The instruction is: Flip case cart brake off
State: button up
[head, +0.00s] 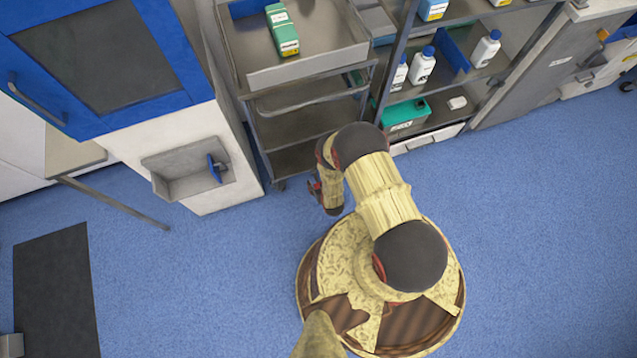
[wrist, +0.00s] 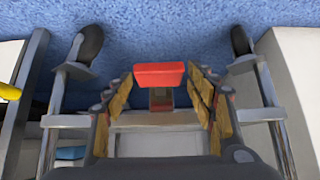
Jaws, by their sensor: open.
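The case cart (head: 310,122) is a grey metal trolley with shelves, standing at the top middle of the head view. In the wrist view a red brake pedal (wrist: 159,75) sits low at the cart's end, between two dark casters (wrist: 88,45). My gripper (wrist: 161,92) is open, with one finger on each side of the pedal in the picture. Gaps show between the fingers and the red plate; how far apart they are in depth I cannot tell. In the head view my gripper (head: 316,190) is low by the cart's front end, partly hidden by my arm.
A green and white box (head: 282,30) lies on the cart's top tray. A shelf rack with white bottles (head: 422,66) stands right of the cart. A white cabinet with a grey basin (head: 190,172) stands left. The blue floor (head: 180,290) in front is clear.

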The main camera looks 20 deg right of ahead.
jog(key=v, duration=1.2)
dwell(0.5)
